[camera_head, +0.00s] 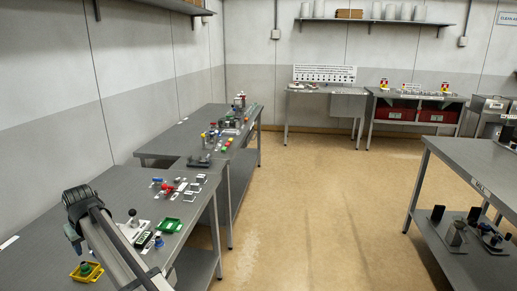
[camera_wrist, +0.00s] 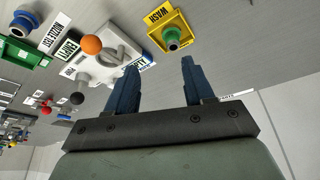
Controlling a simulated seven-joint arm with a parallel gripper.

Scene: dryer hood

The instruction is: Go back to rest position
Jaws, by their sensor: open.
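My gripper (camera_wrist: 158,75) shows in the wrist view with two blue fingers apart and nothing between them. In the head view my gripper (camera_head: 73,236) is at the lower left, above the near workbench (camera_head: 38,215), with my arm reaching to it. A yellow tray (camera_wrist: 155,38) labelled WASH, with a green round part (camera_wrist: 171,37) in it, lies beyond the fingertips. The yellow tray also shows in the head view (camera_head: 76,278), below the gripper. A white fixture (camera_wrist: 88,72) with an orange ball knob (camera_wrist: 91,44) stands left of the fingers, its EMPTY label partly hidden by one finger.
A green tray (camera_head: 168,224) and several small parts lie on the near bench. A second bench (camera_head: 180,141) with more items continues behind it. Another table (camera_head: 465,160) stands at the right. The floor (camera_head: 300,215) between them is clear. A wall is at the left.

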